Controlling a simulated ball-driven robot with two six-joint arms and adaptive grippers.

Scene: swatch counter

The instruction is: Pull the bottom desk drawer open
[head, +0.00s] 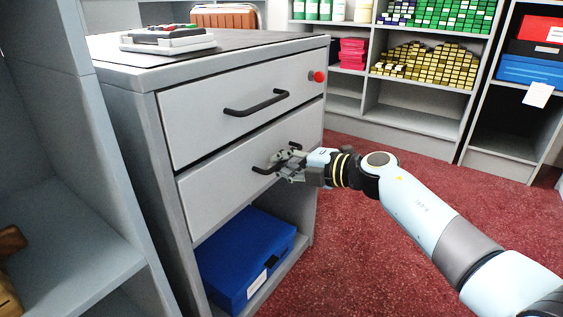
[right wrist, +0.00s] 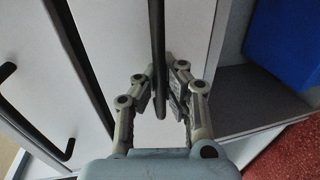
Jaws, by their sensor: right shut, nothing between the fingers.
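The grey desk (head: 112,72) has two drawer fronts. The bottom drawer (head: 215,190) has a grey front that looks flush with the cabinet. Its dark bar handle (head: 262,170) is partly hidden by my right gripper (head: 290,165). The top drawer (head: 200,110) looks closed. My left gripper is out of view.
A blue box (head: 240,250) with a white label lies in the open space below the drawers. Shelving (head: 400,120) stands behind. Red carpet (head: 360,260) in front of the desk is clear.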

